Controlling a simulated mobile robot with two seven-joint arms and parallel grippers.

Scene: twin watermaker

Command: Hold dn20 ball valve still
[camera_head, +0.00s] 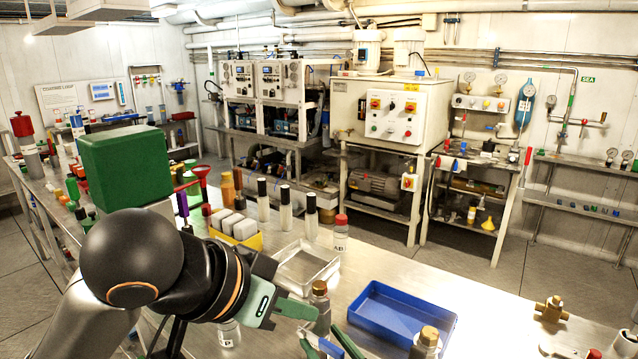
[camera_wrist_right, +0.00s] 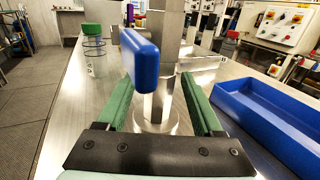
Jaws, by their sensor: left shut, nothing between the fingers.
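In the right wrist view, a metal valve with an upright hexagonal body (camera_wrist_right: 160,105) and a blue lever handle (camera_wrist_right: 146,62) stands on a round base on the steel bench. I take it for the ball valve. My right gripper (camera_wrist_right: 157,85) has its green fingers apart on either side of the body, with bench showing between the body and the right finger. In the head view my right gripper (camera_head: 330,344) shows only partly at the bottom edge. My left gripper (camera_head: 294,307) is shut and empty, above the bench beside a brown-capped bottle (camera_head: 320,305).
A blue tray (camera_head: 402,315) lies to the right; it also shows in the right wrist view (camera_wrist_right: 270,125). A clear tray (camera_head: 306,266) and a yellow holder with white-capped items (camera_head: 236,236) stand behind. A brass fitting (camera_head: 551,310) sits at far right. A green-capped jar (camera_wrist_right: 93,50) stands left.

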